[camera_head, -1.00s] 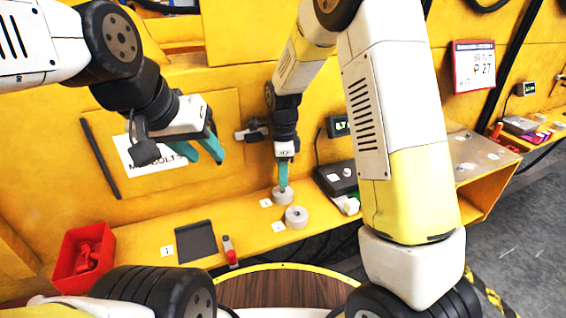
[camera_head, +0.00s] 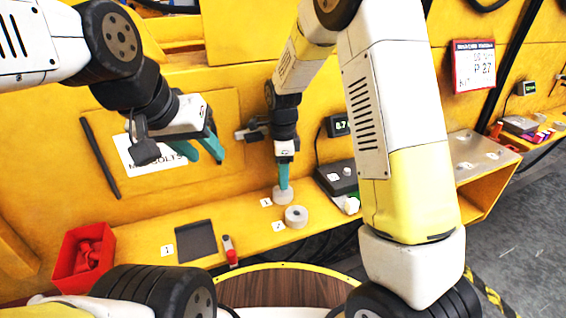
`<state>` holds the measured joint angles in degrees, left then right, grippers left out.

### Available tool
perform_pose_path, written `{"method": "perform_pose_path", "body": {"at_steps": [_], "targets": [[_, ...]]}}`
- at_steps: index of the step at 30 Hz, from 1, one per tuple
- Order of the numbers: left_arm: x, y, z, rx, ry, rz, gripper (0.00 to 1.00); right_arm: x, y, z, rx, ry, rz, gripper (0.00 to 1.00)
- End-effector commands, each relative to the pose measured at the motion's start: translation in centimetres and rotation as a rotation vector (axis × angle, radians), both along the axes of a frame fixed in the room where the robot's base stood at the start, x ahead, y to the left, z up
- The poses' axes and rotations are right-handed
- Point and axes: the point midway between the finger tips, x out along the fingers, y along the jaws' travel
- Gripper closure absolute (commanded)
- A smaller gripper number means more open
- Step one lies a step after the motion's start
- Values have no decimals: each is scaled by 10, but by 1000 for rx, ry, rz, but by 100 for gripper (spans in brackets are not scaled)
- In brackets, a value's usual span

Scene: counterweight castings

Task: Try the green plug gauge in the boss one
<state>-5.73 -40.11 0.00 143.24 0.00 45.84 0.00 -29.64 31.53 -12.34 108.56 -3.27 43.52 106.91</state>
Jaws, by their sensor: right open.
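Two round grey castings stand on the yellow ledge: one (camera_head: 283,197) directly under my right gripper, the other (camera_head: 296,217), with a hole in its top, nearer to me. Small white number cards lie beside them. My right gripper (camera_head: 284,187) points straight down with its teal fingertips at the top of the farther casting. Its fingers overlap in this view, and I cannot tell whether they touch the casting. My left gripper (camera_head: 207,158) is open and empty in front of the yellow back wall.
A red bin (camera_head: 84,262) with red parts stands at the left of the ledge. A dark pad (camera_head: 196,241) and a small red-tipped item (camera_head: 231,254) lie right of it. A dark device (camera_head: 337,178) and a small display (camera_head: 338,126) are behind my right arm.

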Motion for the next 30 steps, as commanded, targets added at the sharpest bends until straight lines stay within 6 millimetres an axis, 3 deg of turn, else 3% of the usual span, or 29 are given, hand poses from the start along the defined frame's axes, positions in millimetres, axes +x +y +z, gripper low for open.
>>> {"method": "perform_pose_path", "body": {"at_steps": [5,15,30], "targets": [[0,0,0,0,0,0,64,1,0,8,1,-2,0,50],[0,0,0,0,0,0,64,1,0,63,1,-3,0,50],[0,0,0,0,0,0,64,1,0,118,1,-3,1,50]]}}
